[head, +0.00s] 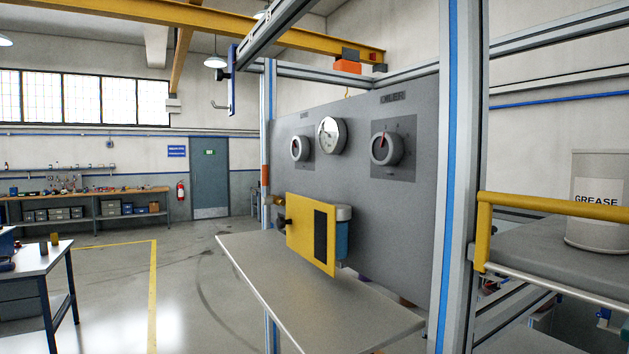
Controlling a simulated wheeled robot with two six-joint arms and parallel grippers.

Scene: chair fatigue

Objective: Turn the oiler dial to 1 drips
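The oiler dial (386,148) is a round grey knob with a red pointer mark, on a dark square plate under a label ending in "LER". It sits on the right part of the grey upright panel (285,216). The red mark points roughly upward; the scale marks are too small to read. Neither of my grippers shows in the head view.
A yellow box-like unit (304,236) juts from the panel above a grey shelf (330,295). An upright metal post (458,180) stands right of the dial. A grease can (597,200) sits on a railed shelf at the right. Floor (190,300) at left is open.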

